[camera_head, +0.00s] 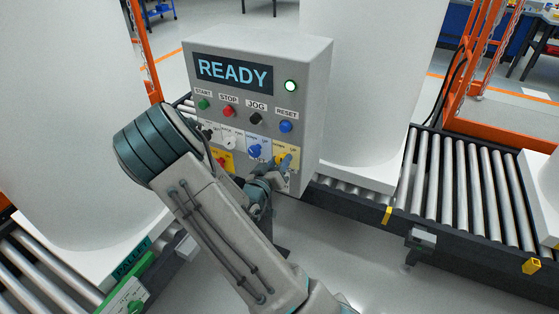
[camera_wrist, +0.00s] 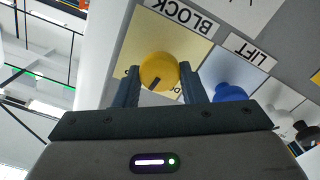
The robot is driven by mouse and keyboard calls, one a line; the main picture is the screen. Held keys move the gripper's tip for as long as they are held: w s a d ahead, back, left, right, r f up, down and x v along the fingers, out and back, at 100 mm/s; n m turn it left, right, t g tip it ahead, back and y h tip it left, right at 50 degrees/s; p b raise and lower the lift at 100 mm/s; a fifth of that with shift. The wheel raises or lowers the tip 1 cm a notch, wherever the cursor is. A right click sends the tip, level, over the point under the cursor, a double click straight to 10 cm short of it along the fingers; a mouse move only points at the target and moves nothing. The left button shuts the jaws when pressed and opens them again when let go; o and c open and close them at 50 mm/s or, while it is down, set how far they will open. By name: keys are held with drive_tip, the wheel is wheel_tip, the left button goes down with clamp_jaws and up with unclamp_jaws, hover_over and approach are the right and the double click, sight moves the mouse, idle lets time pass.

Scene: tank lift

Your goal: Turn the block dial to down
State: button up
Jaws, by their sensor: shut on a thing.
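The block dial (camera_wrist: 158,68) is a round yellow knob on a pale yellow plate marked BLOCK, which appears upside down in the wrist view. A dark pointer mark shows on the knob, slanting towards the lower side of that view. My gripper (camera_wrist: 159,82) has one dark finger on each side of the knob and is shut on it. In the head view the dial (camera_head: 284,160) sits at the lower right of the grey control panel (camera_head: 318,90), partly hidden by my gripper (camera_head: 279,167). DOWN and UP labels show above it.
A blue lift dial (camera_head: 254,150) sits just left of the block dial. Several push buttons, including a blue reset button (camera_head: 285,126), line the row above. The screen (camera_head: 232,72) reads READY and a green lamp (camera_head: 291,86) is lit. Roller conveyors (camera_head: 468,185) and white tanks stand around.

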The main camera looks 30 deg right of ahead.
drive_tip(key=n+p, duration=0.2)
drive_tip(key=n, duration=0.3)
drive_tip(key=shift+a+n, duration=0.1)
drive_tip(key=shift+n, duration=0.2)
drive_tip(key=shift+w+f+n+p, duration=0.15)
drive_tip(key=shift+n+p, duration=0.45)
drive_tip(key=shift+n, duration=1.2)
drive_tip(key=o, duration=1)
drive_tip(key=b+v, duration=0.2)
drive_tip(key=v, duration=1.2)
